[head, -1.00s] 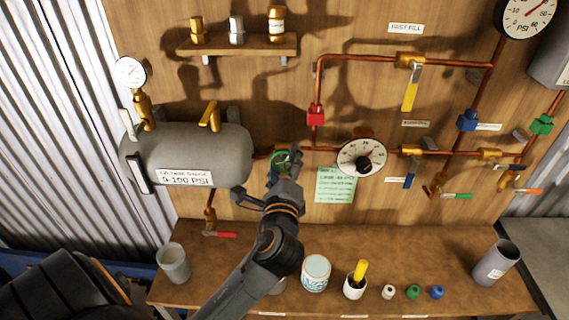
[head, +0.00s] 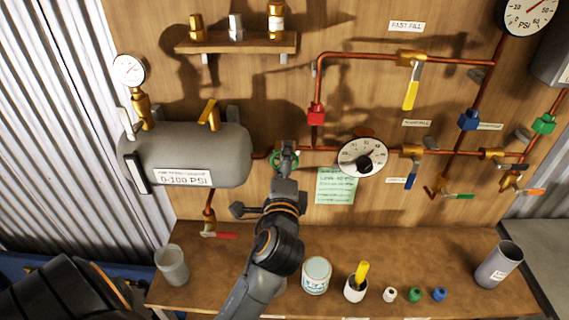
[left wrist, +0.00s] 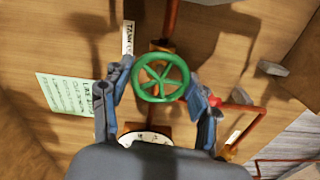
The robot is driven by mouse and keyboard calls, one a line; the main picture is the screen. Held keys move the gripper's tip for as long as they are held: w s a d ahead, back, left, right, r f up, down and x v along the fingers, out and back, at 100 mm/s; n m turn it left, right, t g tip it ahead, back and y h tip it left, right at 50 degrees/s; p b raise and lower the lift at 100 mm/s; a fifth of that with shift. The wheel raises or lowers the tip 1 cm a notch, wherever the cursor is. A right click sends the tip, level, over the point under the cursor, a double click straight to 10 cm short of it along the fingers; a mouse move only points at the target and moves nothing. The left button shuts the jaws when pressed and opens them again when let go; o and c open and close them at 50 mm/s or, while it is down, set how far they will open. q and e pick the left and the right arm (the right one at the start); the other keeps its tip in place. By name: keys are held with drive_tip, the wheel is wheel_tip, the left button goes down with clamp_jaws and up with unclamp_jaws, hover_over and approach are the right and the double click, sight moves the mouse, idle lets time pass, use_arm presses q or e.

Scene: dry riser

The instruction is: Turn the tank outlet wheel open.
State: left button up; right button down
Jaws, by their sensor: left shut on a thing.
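The green tank outlet wheel (left wrist: 160,84) is a spoked handwheel on the copper pipe beside the grey tank (head: 200,150). In the head view my left gripper (head: 284,152) covers most of the wheel, and only bits of green rim show beside it. In the left wrist view my left gripper (left wrist: 160,78) has one finger on each side of the wheel, closed on its rim. Part of a "TANK" label shows above the wheel in that view. My right gripper is not in view.
A dial gauge (head: 362,157) and a green note (head: 336,186) sit just right of the wheel. A red-handled valve (head: 218,235) hangs below the tank. The bench (head: 240,250) below carries a grey cup (head: 172,265), a white tub (head: 316,275) and several small items.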

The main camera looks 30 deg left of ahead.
use_arm(q)
drive_tip(key=shift+r, duration=0.15)
drive_tip(key=o, duration=0.9)
drive_tip(key=shift+o, duration=1.2)
drive_tip(key=shift+w, duration=0.15)
drive_tip(key=v, duration=0.7)
drive_tip(key=shift+s, duration=0.25)
